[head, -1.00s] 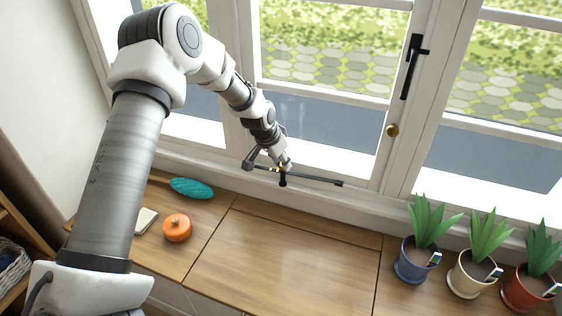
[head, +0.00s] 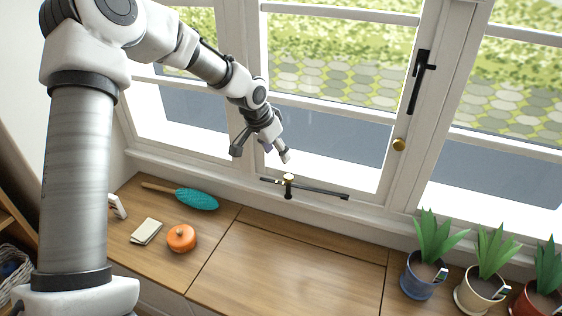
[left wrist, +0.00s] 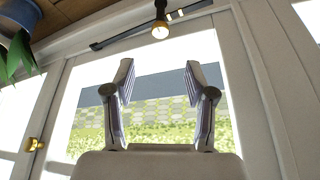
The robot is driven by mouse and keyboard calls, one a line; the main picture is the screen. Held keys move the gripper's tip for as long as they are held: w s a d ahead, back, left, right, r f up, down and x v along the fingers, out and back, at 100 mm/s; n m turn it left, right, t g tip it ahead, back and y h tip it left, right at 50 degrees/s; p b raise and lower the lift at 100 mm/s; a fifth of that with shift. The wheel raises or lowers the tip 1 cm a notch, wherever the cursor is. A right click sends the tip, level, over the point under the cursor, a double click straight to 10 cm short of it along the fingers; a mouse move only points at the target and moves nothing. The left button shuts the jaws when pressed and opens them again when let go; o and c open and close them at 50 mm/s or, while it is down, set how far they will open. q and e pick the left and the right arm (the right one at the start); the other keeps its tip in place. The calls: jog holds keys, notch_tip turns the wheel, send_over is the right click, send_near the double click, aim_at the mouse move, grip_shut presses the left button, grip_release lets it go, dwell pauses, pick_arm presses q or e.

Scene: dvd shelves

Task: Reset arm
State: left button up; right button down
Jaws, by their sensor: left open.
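My left arm comes in from the left in the head view and reaches toward the window. Its gripper (head: 268,150) is open and empty, apart from the window stay and a little above and left of it. In the left wrist view the two fingers of the gripper (left wrist: 163,85) stand wide apart with only the window pane and the outdoors behind them. The black window stay with its brass knob (head: 289,180) lies along the bottom of the window frame; the knob also shows in the left wrist view (left wrist: 160,31). My right gripper is not in view.
Below the window is a wooden counter (head: 290,268). On it are a teal brush (head: 197,199), an orange round pot (head: 181,238), a cream block (head: 146,231) and, at right, potted plants (head: 427,270). A black window handle (head: 419,82) is upper right. The counter's middle is clear.

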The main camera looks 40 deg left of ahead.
pick_arm(q)
jog(key=shift+r, duration=0.15)
dwell(0.3)
jog(key=s+d+f+m+g+p, duration=0.1)
jog(key=s+d+f+g+p, duration=0.55)
jog(key=s+f, duration=0.7)
jog(key=s+d+f+n+p, duration=0.1)
jog(key=s+d+f, duration=0.1)
jog(key=s, duration=0.4)
jog(key=s+d+f+n+t+p, duration=0.1)
jog(key=s+d+p, duration=0.1)
jog(key=s+d, duration=0.2)
jog(key=s+d+f+n+p, duration=0.1)
jog(key=s+d+f+p, duration=0.1)
jog(key=s, duration=0.8)
jog(key=shift+s+d+f+t+y, duration=0.15)
jog(key=shift+d+f+t+y, duration=0.25)
jog(key=shift+d, duration=0.1)
jog(key=shift+r, duration=0.1)
